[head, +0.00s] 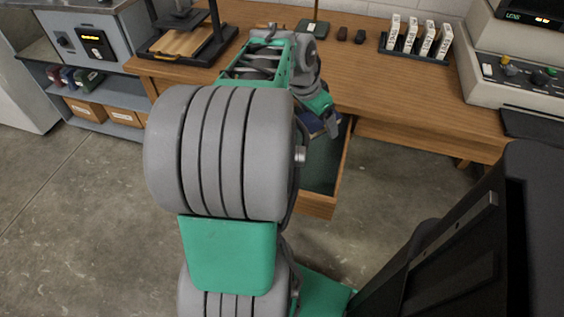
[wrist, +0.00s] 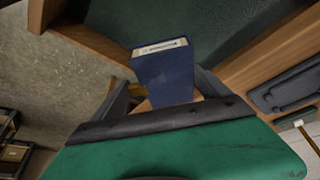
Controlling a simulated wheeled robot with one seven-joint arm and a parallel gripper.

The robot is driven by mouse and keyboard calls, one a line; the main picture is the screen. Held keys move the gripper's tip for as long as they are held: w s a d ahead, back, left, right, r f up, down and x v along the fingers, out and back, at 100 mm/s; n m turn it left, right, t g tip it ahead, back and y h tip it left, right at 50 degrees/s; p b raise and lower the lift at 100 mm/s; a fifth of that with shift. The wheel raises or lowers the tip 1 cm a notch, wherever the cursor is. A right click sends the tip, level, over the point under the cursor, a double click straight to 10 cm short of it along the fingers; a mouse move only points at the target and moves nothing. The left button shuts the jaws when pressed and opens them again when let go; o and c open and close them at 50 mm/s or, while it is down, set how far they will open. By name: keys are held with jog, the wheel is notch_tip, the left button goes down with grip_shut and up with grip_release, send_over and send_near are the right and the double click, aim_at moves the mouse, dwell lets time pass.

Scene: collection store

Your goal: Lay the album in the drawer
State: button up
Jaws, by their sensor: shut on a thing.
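The album is a dark blue book-like block with a pale label strip on its end. In the wrist view the album (wrist: 165,78) stands out from between the fingers of my gripper (wrist: 164,92), which is shut on it. In the head view a small part of the album (head: 311,123) shows beside my gripper (head: 326,122), mostly hidden by my arm. The drawer (head: 316,206) is pulled open below the desk, wooden with a dark green lining. The album is above the drawer; in the wrist view the drawer's green floor (wrist: 190,22) shows behind it, apparently bare where visible.
The wooden desk (head: 420,113) carries a rack of white boxes (head: 412,54), two small dark objects (head: 350,35) and a grey machine (head: 515,70). A stand with a wooden board (head: 180,43) is at the left. A shelf with boxes (head: 88,108) stands left of the desk.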

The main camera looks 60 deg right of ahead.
aim_at(297, 124)
jog(key=s, duration=0.1)
jog(key=s+m, duration=0.1)
jog(key=s+f+b, duration=0.1)
jog(key=shift+s+d+f+m+g, duration=0.1)
jog(key=shift+d+m+g, duration=0.2)
jog(key=shift+g, duration=0.1)
jog(key=w+f, duration=0.1)
jog(key=w, duration=0.1)
jog(key=w+a+f+b, duration=0.1)
jog(key=w, duration=0.2)
jog(key=w+f, duration=0.1)
jog(key=w, duration=0.2)
jog(key=shift+w+a+f, duration=0.15)
jog(key=shift+f, duration=0.2)
jog(key=w+f, duration=0.1)
jog(key=w+f+b, duration=0.1)
jog(key=w+f, duration=0.2)
jog(key=f, duration=0.1)
jog(key=shift+w+a+b, duration=0.3)
jog(key=shift+b, duration=0.1)
jog(key=shift+w+f+b, duration=0.2)
jog(key=shift+f+b, duration=0.05)
jog(key=shift+f, duration=0.75)
jog(key=shift+w+f+b, duration=0.15)
jog(key=shift+f+b, duration=0.05)
jog(key=shift+f, duration=0.75)
jog(key=shift+f, duration=0.2)
jog(key=o, duration=1.4)
jog(key=shift+a, duration=0.1)
jog(key=shift+o, duration=0.2)
